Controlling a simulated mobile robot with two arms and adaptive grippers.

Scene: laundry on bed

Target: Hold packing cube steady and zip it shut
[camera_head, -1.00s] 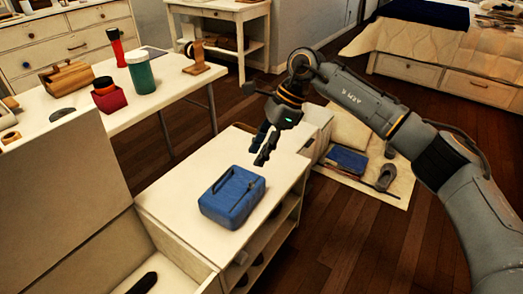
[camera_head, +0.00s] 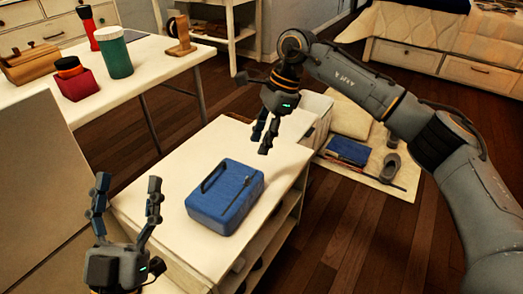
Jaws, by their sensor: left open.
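The blue packing cube (camera_head: 222,205) lies flat on the white top of a low shelf unit. A dark handle loop runs along its left edge, and a thin dark zipper pull lies across its top toward the right. I cannot tell whether its zip is shut. My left gripper (camera_head: 126,192) is in the lower left, fingers spread and empty, apart from the cube and left of it. My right gripper (camera_head: 264,142) hangs above and behind the cube, fingers pointing down, not touching it. Its two fingers overlap in this view, so its opening is unclear.
The white shelf top (camera_head: 160,190) is otherwise clear around the cube. A white panel (camera_head: 45,190) stands at the left. A table behind holds a green jar (camera_head: 116,55), a red box (camera_head: 73,82) and a wooden stand (camera_head: 180,36). A floor mat (camera_head: 375,178) lies right.

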